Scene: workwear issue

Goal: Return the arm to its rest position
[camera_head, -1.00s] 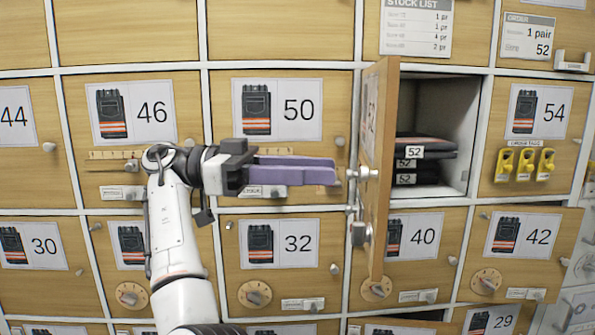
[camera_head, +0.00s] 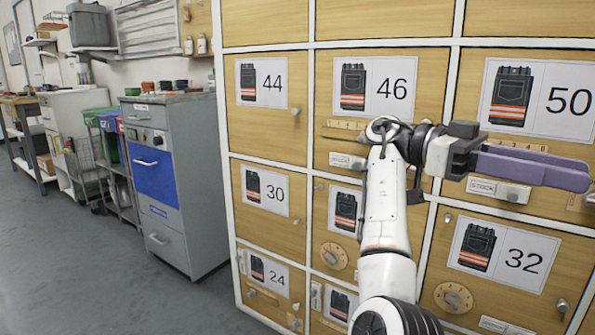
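My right arm (camera_head: 387,210) rises from the bottom of the head view, bent at the wrist. My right gripper (camera_head: 585,174) points to the right, with long purple fingers. It is in front of the locker wall, below the number 50 card (camera_head: 539,98). The two fingers overlap from this side, so I cannot tell whether a gap lies between them. No object shows in them. My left gripper is not in view.
Wooden lockers fill the right side, including number 44 (camera_head: 262,120), number 46 (camera_head: 390,30) and number 30 (camera_head: 262,225). A grey cabinet with a blue door (camera_head: 190,160) stands to the left. Open grey floor (camera_head: 90,270) lies at the lower left.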

